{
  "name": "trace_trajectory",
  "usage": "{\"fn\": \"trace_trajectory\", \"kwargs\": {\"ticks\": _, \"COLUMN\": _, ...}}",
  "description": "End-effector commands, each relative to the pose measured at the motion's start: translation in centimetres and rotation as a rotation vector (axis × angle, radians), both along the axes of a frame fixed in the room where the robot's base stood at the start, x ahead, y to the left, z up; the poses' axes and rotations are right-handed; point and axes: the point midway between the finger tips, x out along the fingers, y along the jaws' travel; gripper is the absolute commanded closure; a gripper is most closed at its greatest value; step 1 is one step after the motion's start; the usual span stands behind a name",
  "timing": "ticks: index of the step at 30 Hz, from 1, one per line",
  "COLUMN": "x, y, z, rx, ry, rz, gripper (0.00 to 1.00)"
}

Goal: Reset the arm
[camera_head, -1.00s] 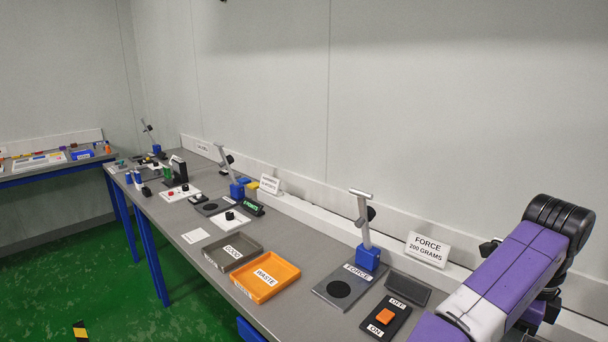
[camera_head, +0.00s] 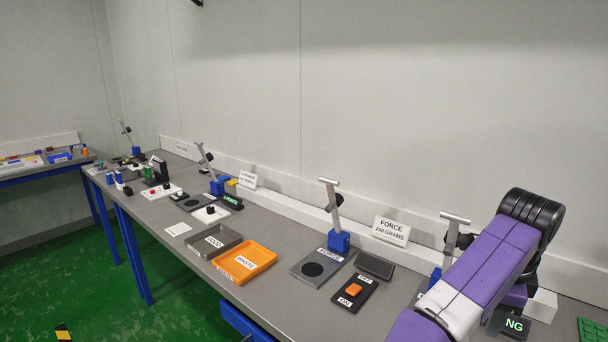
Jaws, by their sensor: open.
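My arm (camera_head: 482,258), purple and white with a black ribbed joint, reaches up from the bottom right over the near end of the grey bench (camera_head: 290,312). My gripper does not show in this view; it is hidden or outside the picture. I cannot see anything held.
The bench holds an orange WASTE tray (camera_head: 270,254), a dark GOOD tray (camera_head: 231,236), a FORCE plate (camera_head: 297,271) with a blue-based stand (camera_head: 339,242), and an ON/OFF switch (camera_head: 354,292). A lit NG display (camera_head: 515,326) sits close to my arm. Green floor (camera_head: 190,310) is open at left.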

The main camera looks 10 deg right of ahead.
Motion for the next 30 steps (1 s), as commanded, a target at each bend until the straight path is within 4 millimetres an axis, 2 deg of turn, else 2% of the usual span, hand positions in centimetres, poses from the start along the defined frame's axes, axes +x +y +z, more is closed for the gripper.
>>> {"fn": "trace_trajectory", "kwargs": {"ticks": 8, "x": 2.3, "y": -5.6, "z": 3.3, "rx": -0.315, "ry": -0.111, "rz": 0.154, "gripper": 0.56}}
{"fn": "trace_trajectory", "kwargs": {"ticks": 13, "x": 2.7, "y": -9.6, "z": 6.1, "rx": -0.620, "ry": -0.127, "rz": 0.285, "gripper": 0.56}}
{"fn": "trace_trajectory", "kwargs": {"ticks": 18, "x": 2.9, "y": -11.7, "z": 9.5, "rx": -0.973, "ry": -0.101, "rz": 0.452, "gripper": 0.56}}
{"fn": "trace_trajectory", "kwargs": {"ticks": 23, "x": 3.0, "y": -10.7, "z": 12.2, "rx": -1.283, "ry": -0.063, "rz": 0.626, "gripper": 0.56}}
{"fn": "trace_trajectory", "kwargs": {"ticks": 26, "x": 3.0, "y": -8.9, "z": 13.1, "rx": -1.450, "ry": -0.044, "rz": 0.734, "gripper": 0.56}}
{"fn": "trace_trajectory", "kwargs": {"ticks": 30, "x": 2.7, "y": -5.1, "z": 13.2, "rx": -1.649, "ry": -0.033, "rz": 0.884, "gripper": 0.56}}
